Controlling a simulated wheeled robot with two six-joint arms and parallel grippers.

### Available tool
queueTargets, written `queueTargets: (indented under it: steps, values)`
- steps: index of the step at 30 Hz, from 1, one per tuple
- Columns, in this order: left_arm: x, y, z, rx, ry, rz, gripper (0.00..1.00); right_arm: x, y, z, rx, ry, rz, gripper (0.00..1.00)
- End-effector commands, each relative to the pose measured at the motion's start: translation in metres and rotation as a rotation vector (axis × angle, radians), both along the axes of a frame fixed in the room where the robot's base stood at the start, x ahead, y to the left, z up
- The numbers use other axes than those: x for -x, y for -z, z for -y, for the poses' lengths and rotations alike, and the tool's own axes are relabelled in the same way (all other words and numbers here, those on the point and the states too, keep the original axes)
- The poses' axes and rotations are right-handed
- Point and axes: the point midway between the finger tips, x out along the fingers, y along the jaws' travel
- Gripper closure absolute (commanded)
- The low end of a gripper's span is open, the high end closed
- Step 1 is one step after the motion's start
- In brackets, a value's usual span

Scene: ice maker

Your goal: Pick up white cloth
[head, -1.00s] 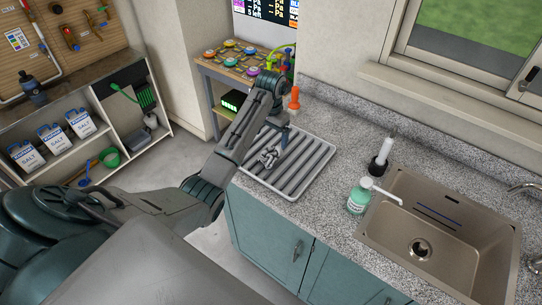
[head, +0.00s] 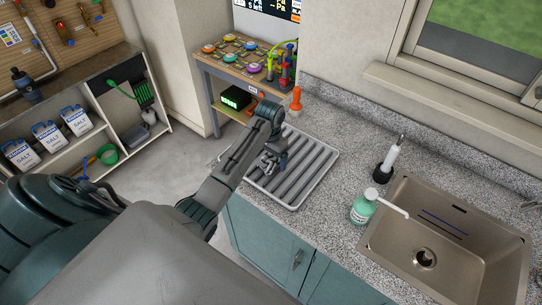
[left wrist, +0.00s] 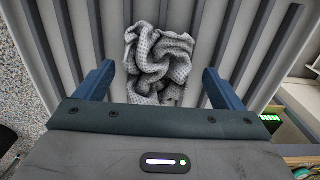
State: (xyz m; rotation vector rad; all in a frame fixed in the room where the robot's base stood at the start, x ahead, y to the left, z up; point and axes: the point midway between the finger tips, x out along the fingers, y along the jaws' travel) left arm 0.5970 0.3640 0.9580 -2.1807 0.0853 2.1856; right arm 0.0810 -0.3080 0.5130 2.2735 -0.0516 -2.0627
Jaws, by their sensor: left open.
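The cloth (left wrist: 158,62) shows in the left wrist view as a crumpled, light grey-white, dotted bundle on a ribbed grey tray. My left gripper (left wrist: 158,82) is open, with one blue finger on each side of the cloth's near part and a gap on both sides. In the head view the left gripper (head: 270,162) is over the left part of the ribbed tray (head: 318,172), and the cloth there is largely hidden by the arm and gripper. My right gripper is not in view.
The tray lies on a speckled counter (head: 338,210). A green soap bottle (head: 363,207), a dark-based brush holder (head: 383,174) and a sink (head: 400,240) are to the right. An orange object (head: 296,99) stands behind the tray. A button table (head: 235,62) is further back.

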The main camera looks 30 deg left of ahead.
Motion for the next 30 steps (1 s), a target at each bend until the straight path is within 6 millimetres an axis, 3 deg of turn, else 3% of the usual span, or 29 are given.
queueTargets:
  steps: [7, 15, 30]
  values:
    - [0.001, 0.002, 0.001, 0.000, 0.000, 0.001, 0.11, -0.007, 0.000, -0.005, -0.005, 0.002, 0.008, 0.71]
    - [0.001, 0.002, 0.001, 0.000, 0.001, 0.001, 0.58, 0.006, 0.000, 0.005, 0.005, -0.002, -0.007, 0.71]
    - [0.000, 0.001, 0.000, 0.000, 0.000, 0.000, 0.64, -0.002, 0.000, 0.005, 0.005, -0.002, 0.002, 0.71]
